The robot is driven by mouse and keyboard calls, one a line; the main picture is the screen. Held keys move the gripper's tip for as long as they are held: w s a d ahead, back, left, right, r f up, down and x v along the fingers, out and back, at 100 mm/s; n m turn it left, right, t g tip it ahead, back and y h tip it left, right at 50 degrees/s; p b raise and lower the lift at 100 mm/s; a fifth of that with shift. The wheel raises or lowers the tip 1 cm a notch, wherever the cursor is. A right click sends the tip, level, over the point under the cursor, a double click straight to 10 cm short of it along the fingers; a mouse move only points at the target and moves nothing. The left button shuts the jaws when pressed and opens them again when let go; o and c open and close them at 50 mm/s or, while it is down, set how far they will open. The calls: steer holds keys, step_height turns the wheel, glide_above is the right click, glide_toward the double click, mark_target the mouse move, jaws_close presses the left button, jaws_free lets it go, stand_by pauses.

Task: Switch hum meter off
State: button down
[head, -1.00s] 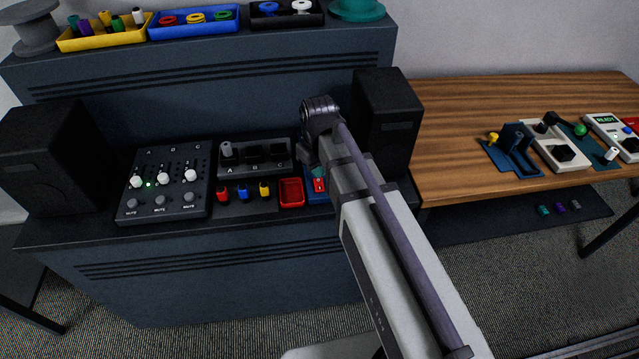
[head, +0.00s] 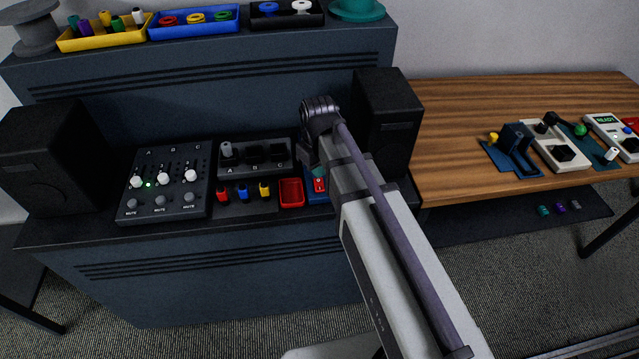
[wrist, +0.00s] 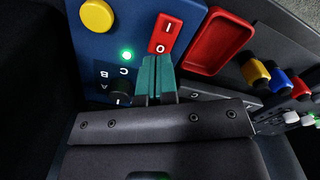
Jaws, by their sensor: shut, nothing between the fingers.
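The hum meter is a blue box (wrist: 112,50) that nearly fills the upper left of the wrist view. It has a yellow button (wrist: 97,15), a lit green light (wrist: 126,55), a dark knob (wrist: 120,88) near the letters A, B and C, and a red rocker switch (wrist: 165,33) marked I and O. In the head view the meter (head: 316,197) is partly hidden by my arm. My gripper (wrist: 157,60) is shut and empty, its teal fingertips right at the O end of the switch. I cannot tell whether they touch or which way the rocker tilts.
A red tray (wrist: 216,42) sits beside the meter, with coloured plugs (head: 243,193) next to it. A mixer with white sliders (head: 165,185) stands to the left. A black speaker (head: 388,120) stands close to my arm. A wooden table (head: 480,120) is at the right.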

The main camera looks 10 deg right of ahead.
mark_target(318, 180)
steer(key=shift+f+b, duration=1.25)
stand_by(0.7)
step_height(318, 180, up, 7)
steer(key=p, duration=0.7)
steer(key=shift+r, duration=0.1)
